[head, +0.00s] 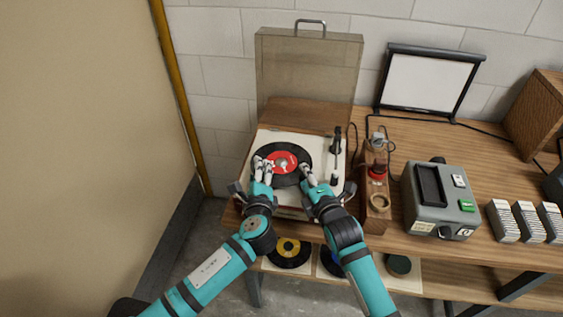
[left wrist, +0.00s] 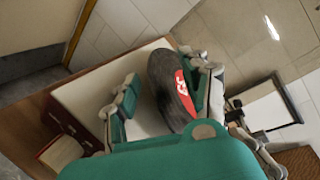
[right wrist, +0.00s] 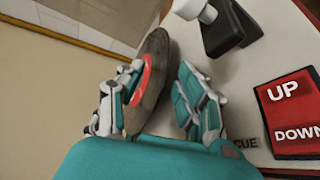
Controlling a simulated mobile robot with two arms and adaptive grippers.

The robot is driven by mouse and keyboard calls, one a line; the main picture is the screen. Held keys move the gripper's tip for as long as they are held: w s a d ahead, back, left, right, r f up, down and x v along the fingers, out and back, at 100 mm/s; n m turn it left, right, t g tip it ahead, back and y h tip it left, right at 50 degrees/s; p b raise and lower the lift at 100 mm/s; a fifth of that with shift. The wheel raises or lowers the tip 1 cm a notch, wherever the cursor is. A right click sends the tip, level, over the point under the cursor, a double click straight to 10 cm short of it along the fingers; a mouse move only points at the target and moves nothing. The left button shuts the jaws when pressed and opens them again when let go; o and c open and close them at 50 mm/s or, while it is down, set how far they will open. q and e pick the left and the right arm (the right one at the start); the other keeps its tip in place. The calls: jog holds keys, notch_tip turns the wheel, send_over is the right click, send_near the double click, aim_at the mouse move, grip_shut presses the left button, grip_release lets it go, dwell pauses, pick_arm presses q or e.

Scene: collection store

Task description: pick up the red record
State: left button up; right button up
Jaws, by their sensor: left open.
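The red record (head: 292,179), a black disc with a red label, lies on the white turntable (head: 262,142). My left gripper (head: 262,172) is over the record's left front part, its fingers spread. In the left wrist view the record (left wrist: 166,88) shows between the open fingers (left wrist: 165,98), partly covered by the right-hand one. My right gripper (head: 307,176) is at the record's right front edge. In the right wrist view its fingers (right wrist: 158,100) stand apart, with the record (right wrist: 151,85) nearer the left-hand finger. I cannot tell whether any finger touches the record.
The tonearm (head: 337,150) stands right of the record, and a raised clear lid (head: 308,70) behind. A red UP/DOWN control (right wrist: 290,112) is near my right gripper. A wooden stand (head: 376,205) and a grey viewer (head: 438,205) are to the right. Other records (head: 289,252) lie on the lower shelf.

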pick_arm(q)
jog(key=c, duration=0.7)
pick_arm(e)
jog(key=c, duration=0.6)
pick_arm(q)
grip_shut()
pick_arm(e)
grip_shut()
jog(key=shift+r, duration=0.1)
